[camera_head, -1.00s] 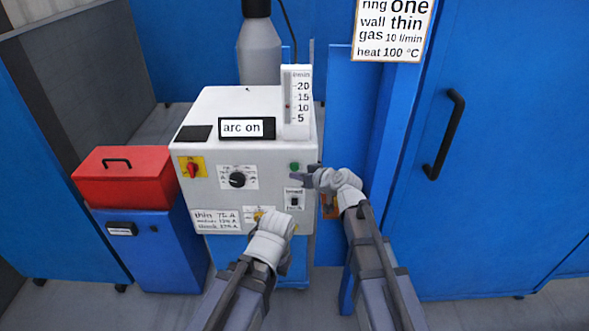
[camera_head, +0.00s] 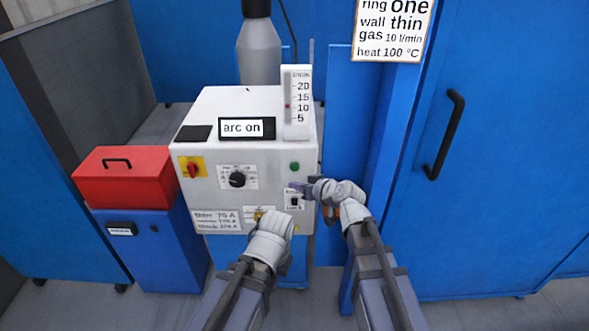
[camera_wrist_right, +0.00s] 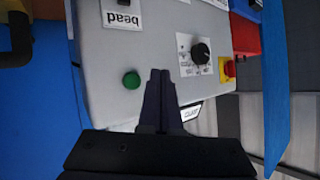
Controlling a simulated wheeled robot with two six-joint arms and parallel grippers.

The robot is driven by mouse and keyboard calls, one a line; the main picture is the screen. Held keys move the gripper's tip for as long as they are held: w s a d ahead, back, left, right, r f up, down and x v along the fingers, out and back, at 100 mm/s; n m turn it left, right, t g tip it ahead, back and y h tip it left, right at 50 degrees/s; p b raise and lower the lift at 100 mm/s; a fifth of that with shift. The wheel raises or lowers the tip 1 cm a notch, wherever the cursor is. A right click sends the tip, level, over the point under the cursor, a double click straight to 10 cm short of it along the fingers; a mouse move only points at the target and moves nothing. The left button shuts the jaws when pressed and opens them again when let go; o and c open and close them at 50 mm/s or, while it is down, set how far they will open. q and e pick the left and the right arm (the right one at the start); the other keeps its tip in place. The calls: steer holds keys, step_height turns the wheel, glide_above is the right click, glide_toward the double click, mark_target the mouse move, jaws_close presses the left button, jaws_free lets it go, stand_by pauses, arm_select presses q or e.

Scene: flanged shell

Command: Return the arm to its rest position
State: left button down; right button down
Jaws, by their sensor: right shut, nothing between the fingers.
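My right gripper (camera_head: 301,187) is shut and empty in front of the right side of the white machine's front panel (camera_head: 265,200). It is below the green button (camera_head: 295,167) and close to a small black switch (camera_head: 294,202). In the right wrist view its shut fingers (camera_wrist_right: 159,88) point at the panel, beside the green button (camera_wrist_right: 131,80). Whether they touch the panel I cannot tell. My left arm (camera_head: 268,245) reaches up to the lower front of the machine, and its wrist hides its fingers.
The machine carries an "arc on" display (camera_head: 247,128), a flow gauge (camera_head: 297,102), a black dial (camera_head: 237,179) and a red-yellow switch (camera_head: 192,167). A red toolbox (camera_head: 125,180) sits on a blue cabinet (camera_head: 160,250) at left. A blue door with a black handle (camera_head: 444,135) stands at right.

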steer(key=s+d+f+g+h+p, duration=0.1)
steer(key=s+g+h+p, duration=0.1)
steer(key=s, duration=0.6)
steer(key=s+d+f+g+h+p, duration=0.2)
steer(key=s+g+h, duration=0.2)
steer(key=s, duration=0.4)
steer(key=s+d+f+m+g+h+p, duration=0.1)
steer(key=s+d+f+g+h+p, duration=0.1)
steer(key=s, duration=0.6)
steer(key=shift+s+d+f+g+h, duration=0.2)
steer(key=shift+s+g+h, duration=0.25)
steer(key=shift+g, duration=0.65)
